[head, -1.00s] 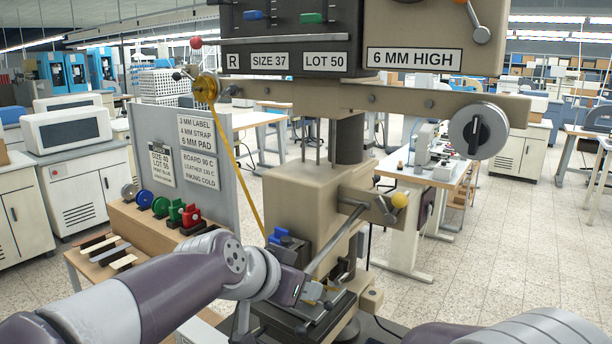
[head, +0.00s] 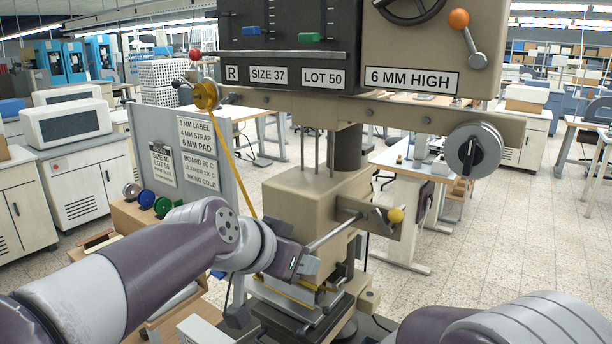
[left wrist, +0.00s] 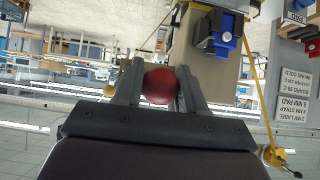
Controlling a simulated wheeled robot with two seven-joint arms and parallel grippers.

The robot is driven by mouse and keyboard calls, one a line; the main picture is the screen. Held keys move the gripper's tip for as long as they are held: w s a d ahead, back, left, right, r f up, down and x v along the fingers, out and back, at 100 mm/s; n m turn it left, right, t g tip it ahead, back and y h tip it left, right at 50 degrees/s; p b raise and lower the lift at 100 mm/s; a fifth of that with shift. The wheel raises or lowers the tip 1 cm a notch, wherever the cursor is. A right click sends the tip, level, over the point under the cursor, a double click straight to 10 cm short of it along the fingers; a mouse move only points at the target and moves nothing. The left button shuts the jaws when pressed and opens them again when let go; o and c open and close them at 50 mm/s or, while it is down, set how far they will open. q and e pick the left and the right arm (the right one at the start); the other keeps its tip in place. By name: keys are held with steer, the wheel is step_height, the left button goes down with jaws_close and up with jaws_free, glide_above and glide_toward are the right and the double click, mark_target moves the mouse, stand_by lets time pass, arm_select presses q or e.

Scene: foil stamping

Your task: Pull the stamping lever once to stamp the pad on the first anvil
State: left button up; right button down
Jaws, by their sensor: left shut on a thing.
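The stamping lever (head: 335,231) is a metal rod running from the side of the beige press head (head: 300,197) down-left to my left gripper (head: 312,266). In the left wrist view its red ball knob (left wrist: 161,86) sits between the two fingers of my left gripper (left wrist: 160,88), which is shut on it. Below the head, a flat grey plate (head: 285,309) lies under the yellow foil strip; I cannot make out which anvil it is or whether a pad lies there. My right gripper is outside the head view; only my right arm shows at the bottom right.
The press panel reads R, SIZE 37, LOT 50 and 6 MM HIGH (head: 412,80). A yellow-ball handle (head: 396,215) sticks out on the right of the head. The foil reel (head: 206,95) and grey sign board (head: 182,128) stand left. Colored spools (head: 147,199) stand behind my left arm.

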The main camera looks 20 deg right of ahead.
arm_select(q)
steer(key=r+p, duration=0.1)
steer(key=r, duration=0.1)
steer(key=r+p, duration=0.3)
steer(key=r, duration=0.1)
steer(key=shift+w+d+p, duration=0.3)
steer(key=shift+d+p, duration=0.05)
steer(key=shift+p, duration=0.05)
steer(key=shift+w+d+r+p, duration=0.15)
steer(key=shift+d+r+p, duration=0.05)
steer(key=shift+r+p, duration=0.25)
steer(key=shift+w+d+r+p, duration=0.1)
steer(key=shift+d+r+p, duration=0.05)
steer(key=shift+r+p, duration=0.4)
steer(key=shift+w+d+r+p, duration=0.1)
steer(key=shift+r+p, duration=0.4)
steer(key=shift+r, duration=0.05)
steer(key=shift+w+d+r+p, duration=0.2)
steer(key=shift+d+r+p, duration=0.1)
steer(key=shift+p, duration=0.1)
steer(key=p, duration=0.1)
steer(key=r+p, duration=0.2)
steer(key=shift+w+d+r, duration=0.2)
steer(key=shift+w+d, duration=0.2)
steer(key=o, duration=1.3)
steer(key=shift+f, duration=0.1)
